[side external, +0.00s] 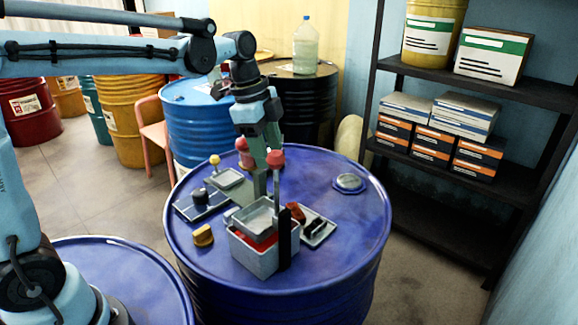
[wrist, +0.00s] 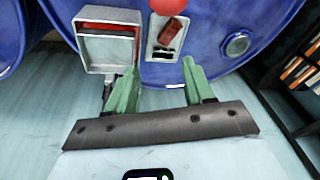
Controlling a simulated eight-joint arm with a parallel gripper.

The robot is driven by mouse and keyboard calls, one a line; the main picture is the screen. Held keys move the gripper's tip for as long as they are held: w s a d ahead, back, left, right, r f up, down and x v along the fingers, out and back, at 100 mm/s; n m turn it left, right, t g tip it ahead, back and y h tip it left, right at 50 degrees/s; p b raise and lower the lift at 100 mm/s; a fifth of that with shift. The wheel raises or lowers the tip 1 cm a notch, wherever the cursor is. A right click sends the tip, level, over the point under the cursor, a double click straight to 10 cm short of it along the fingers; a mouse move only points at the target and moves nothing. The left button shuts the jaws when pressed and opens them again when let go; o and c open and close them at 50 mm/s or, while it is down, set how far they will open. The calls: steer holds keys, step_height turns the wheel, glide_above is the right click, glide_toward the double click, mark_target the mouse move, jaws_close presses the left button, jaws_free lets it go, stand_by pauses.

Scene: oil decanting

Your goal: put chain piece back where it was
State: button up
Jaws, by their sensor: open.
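My gripper (side external: 268,160) is above the blue drum, beside a red ball knob (side external: 276,157) on an upright rod. In the wrist view my green fingers (wrist: 160,75) are apart with nothing between them.
The right side of the drum top is mostly clear. A dark shelf (side external: 440,165) stands to the right.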

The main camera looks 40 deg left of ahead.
steer(key=s+f+n+t, duration=0.2)
steer(key=s+n, duration=0.4)
steer(key=n, duration=0.1)
steer(key=s+f+n+t+y, duration=0.1)
steer(key=s+f+n+t, duration=0.1)
steer(key=s+n, duration=0.4)
steer(key=shift+s+a+n+t+y, duration=0.3)
steer(key=shift+s+n+t, duration=0.15)
steer(key=shift+t, duration=0.25)
